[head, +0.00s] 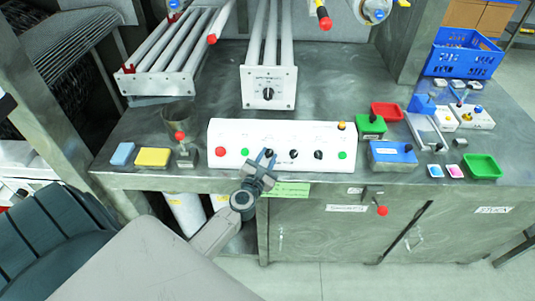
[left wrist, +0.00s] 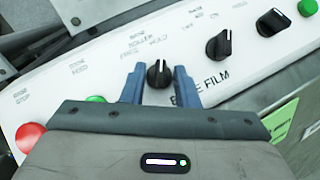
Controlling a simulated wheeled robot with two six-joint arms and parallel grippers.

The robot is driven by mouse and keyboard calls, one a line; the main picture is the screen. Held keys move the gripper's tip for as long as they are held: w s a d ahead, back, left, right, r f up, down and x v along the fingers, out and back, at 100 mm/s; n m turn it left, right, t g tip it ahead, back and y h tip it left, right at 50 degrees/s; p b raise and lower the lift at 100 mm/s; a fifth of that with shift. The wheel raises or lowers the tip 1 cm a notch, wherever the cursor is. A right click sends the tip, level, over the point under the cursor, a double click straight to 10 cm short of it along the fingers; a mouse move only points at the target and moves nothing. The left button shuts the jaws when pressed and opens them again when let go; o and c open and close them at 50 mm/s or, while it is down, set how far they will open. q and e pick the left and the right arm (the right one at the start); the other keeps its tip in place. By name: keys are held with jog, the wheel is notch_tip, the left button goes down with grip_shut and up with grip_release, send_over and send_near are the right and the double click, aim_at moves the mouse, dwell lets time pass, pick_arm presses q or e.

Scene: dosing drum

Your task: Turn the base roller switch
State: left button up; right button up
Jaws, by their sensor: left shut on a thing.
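The base roller switch is a black rotary knob (left wrist: 159,74) on a long white control panel (head: 330,136), below a label that reads roller, free and hold. My left gripper (head: 266,156) reaches the panel's front in the head view. In the left wrist view its two blue fingers (left wrist: 160,88) stand on either side of the knob and are shut on it. The knob's pointer mark is near upright, toward the labels. In the head view the fingers hide most of this knob. My right gripper is not in view.
A green button (left wrist: 96,99) and a red button (left wrist: 29,137) lie left of the switch. Another black knob (left wrist: 219,45) is to the right. Blue and yellow sponges (head: 153,157), a red-knobbed lever (head: 181,137) and a blue box (head: 391,153) stand on the metal bench beside the panel.

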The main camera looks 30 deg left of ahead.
pick_arm(q)
jog(key=shift+c, duration=0.2)
jog(key=o, duration=0.6)
jog(key=shift+s, duration=0.15)
jog(key=shift+b+v, duration=1.1)
jog(key=shift+v, duration=4.2)
jog(key=shift+f, duration=0.1)
